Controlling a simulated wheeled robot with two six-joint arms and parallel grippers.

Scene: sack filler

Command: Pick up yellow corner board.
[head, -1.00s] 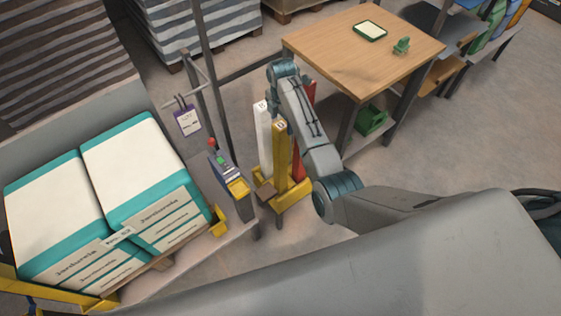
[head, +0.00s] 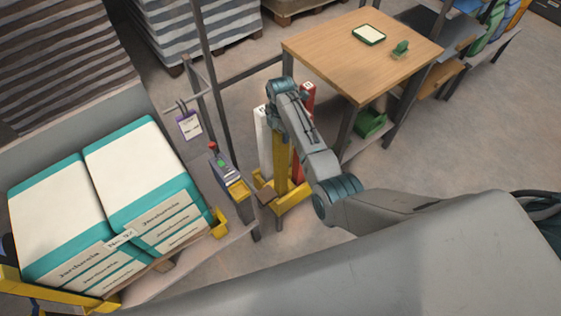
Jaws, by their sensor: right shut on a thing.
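The yellow corner board (head: 281,165) stands upright in a yellow-footed rack (head: 291,202), between a white board (head: 264,140) and a red board (head: 299,165). My right arm reaches in from the right, and my right gripper (head: 281,124) is at the upper end of the yellow board, shut on it. The wrist hides the board's top and most of the fingers. The board's lower end is still down among the rack's parts; whether it is lifted at all cannot be told. My left gripper is not in view.
A wooden table (head: 350,60) stands just behind and right of the rack, with a green bin (head: 369,124) below. A control box (head: 230,175) stands close on the left. Large white-and-teal sacks (head: 138,180) fill the left. Open floor lies right of the rack.

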